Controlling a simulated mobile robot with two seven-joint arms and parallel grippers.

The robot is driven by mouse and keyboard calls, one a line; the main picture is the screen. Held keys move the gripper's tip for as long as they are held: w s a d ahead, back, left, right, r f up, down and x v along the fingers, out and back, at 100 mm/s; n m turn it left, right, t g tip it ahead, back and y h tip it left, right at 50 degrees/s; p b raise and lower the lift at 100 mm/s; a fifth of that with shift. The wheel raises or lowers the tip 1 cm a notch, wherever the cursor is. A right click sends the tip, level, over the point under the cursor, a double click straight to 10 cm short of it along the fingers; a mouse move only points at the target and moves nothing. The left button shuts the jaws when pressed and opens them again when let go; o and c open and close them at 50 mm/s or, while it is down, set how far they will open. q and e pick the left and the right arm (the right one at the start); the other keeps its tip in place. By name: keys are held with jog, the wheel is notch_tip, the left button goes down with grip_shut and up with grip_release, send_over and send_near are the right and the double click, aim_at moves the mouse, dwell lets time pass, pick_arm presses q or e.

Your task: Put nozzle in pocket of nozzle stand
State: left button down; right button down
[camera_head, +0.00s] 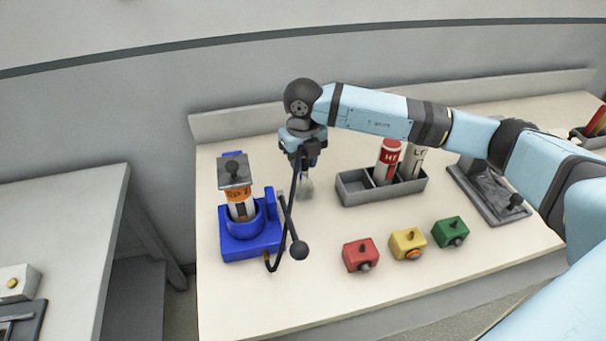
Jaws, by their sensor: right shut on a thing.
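My right gripper (303,158) is above the table, between the blue holder and the grey tray, pointing down. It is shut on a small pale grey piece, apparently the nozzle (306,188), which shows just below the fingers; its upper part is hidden. I cannot tell whether its tip touches the table. A grey tray with pockets (359,198) stands to the right; it may be the nozzle stand, but I cannot be sure. Its left pocket looks empty, and a red and a white cartridge stand upright farther right in it. My left gripper is not in view.
A blue holder (248,245) with an orange-labelled cartridge (240,206) stands left. A black ball-ended lever (299,250) passes close to the gripper. Red (359,255), yellow (407,243) and green (450,231) blocks stand in front. A grey fixture (486,190) is at right.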

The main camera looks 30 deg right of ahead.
aim_at(303, 175)
jog(key=shift+f, duration=2.3)
jog(key=shift+f, duration=0.15)
jog(key=c, duration=0.9)
grip_release()
jog(key=shift+o, duration=0.2)
notch_tip(303, 175, up, 12)
jog(key=shift+r, duration=0.2)
